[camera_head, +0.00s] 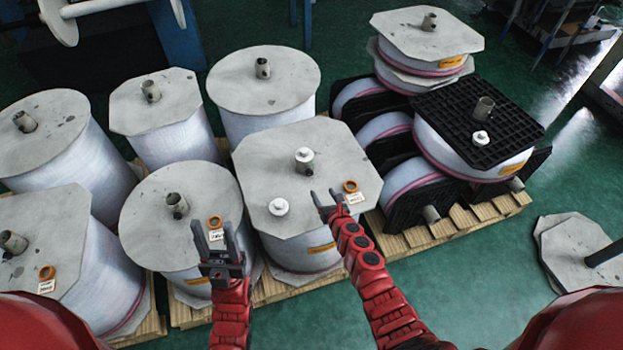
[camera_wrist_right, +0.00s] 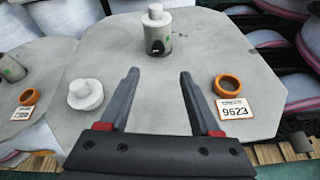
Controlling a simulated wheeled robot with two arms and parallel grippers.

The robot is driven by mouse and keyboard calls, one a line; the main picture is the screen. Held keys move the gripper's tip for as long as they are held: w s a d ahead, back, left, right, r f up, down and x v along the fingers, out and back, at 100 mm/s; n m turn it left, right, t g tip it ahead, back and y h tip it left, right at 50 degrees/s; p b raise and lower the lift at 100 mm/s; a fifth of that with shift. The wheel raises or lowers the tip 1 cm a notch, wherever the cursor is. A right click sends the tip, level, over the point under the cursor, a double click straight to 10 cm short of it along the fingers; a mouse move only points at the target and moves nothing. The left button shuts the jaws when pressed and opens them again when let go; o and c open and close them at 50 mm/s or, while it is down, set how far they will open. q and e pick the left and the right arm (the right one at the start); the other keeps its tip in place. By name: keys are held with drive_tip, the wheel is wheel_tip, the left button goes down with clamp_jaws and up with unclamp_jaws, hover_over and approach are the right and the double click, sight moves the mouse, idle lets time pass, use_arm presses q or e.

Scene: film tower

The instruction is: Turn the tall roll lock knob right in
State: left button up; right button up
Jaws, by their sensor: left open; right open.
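A tall roll with a grey eight-sided plate (camera_head: 330,180) stands at the centre. A white knob (camera_head: 304,155) sits on its grey core tube; in the right wrist view this knob (camera_wrist_right: 156,15) is ahead, beyond the fingertips. A second white knob (camera_head: 279,206) rests on the same plate, left of my right gripper; it also shows in the right wrist view (camera_wrist_right: 86,94). My right gripper (camera_head: 326,194) is open and empty over the plate, apart from both knobs. My left gripper (camera_head: 216,234) is open and empty over the front edge of the roll left of centre.
An orange ring (camera_head: 350,186) and a tag (camera_head: 355,198) lie right of my right gripper. Several other rolls stand closely around on wooden pallets (camera_head: 450,225). A black plate (camera_head: 510,120) at right carries another white knob (camera_head: 480,138).

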sight(310, 174)
drive_tip(key=b+x, duration=0.3)
drive_tip(key=x, duration=0.1)
drive_tip(key=b+x, duration=0.3)
drive_tip(key=x, duration=0.1)
drive_tip(key=b+x, duration=0.3)
drive_tip(key=x, duration=0.1)
drive_tip(key=shift+s+a+f, duration=0.15)
drive_tip(key=shift+f, duration=0.15)
drive_tip(key=shift+w+a+r+b, duration=0.1)
drive_tip(key=shift+w+a+b, duration=0.1)
drive_tip(key=shift+w+b, duration=0.45)
drive_tip(key=shift+s, duration=0.1)
clamp_jaws()
